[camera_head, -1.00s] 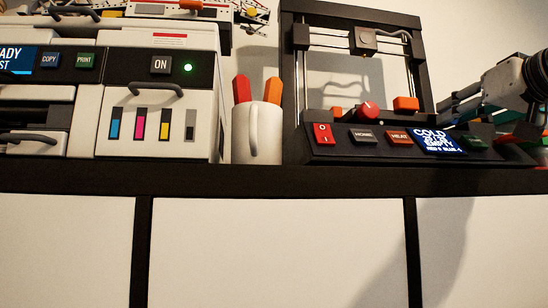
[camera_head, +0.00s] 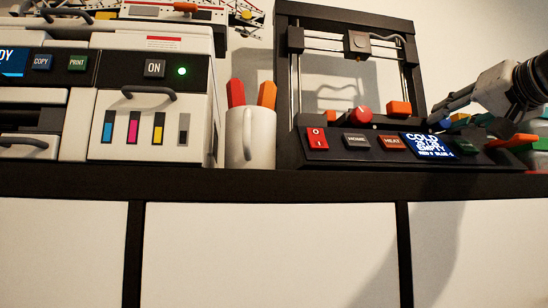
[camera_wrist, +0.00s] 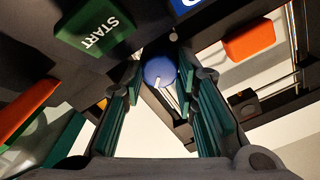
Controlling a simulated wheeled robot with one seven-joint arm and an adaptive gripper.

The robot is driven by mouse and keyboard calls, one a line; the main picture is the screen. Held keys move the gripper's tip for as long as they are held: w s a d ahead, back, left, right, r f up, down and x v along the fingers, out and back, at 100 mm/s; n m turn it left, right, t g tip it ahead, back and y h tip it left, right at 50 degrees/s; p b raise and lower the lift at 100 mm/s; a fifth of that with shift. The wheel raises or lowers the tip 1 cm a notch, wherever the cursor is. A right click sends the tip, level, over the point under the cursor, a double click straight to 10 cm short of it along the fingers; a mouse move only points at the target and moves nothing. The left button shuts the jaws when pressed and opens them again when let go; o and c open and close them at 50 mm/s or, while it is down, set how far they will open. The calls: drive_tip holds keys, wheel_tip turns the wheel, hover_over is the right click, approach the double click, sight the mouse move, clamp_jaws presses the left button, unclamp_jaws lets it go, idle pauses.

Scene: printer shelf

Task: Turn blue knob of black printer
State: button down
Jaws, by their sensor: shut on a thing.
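The black printer (camera_head: 284,100) stands on the shelf at the right of the head view. Its blue knob (camera_wrist: 160,70) shows at the top middle of the wrist view, round with a white mark. In the head view only a little blue of the knob (camera_head: 443,124) shows by the fingers. My gripper (camera_wrist: 158,78) has its green-padded fingers on either side of the knob, shut on it. In the head view my gripper (camera_head: 437,120) reaches in from the right, above the front panel. A red knob (camera_head: 361,116) sits left of it.
The front panel carries a red switch (camera_head: 317,138), HOME (camera_head: 356,140) and HEAT (camera_head: 393,142) buttons, a blue display (camera_head: 428,146) and a green START button (camera_wrist: 95,27). An orange block (camera_head: 399,108) lies near the gripper. A white mug (camera_head: 250,135) stands left of the printer.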

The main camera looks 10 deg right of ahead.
drive_tip(key=c, duration=1.3)
unclamp_jaws()
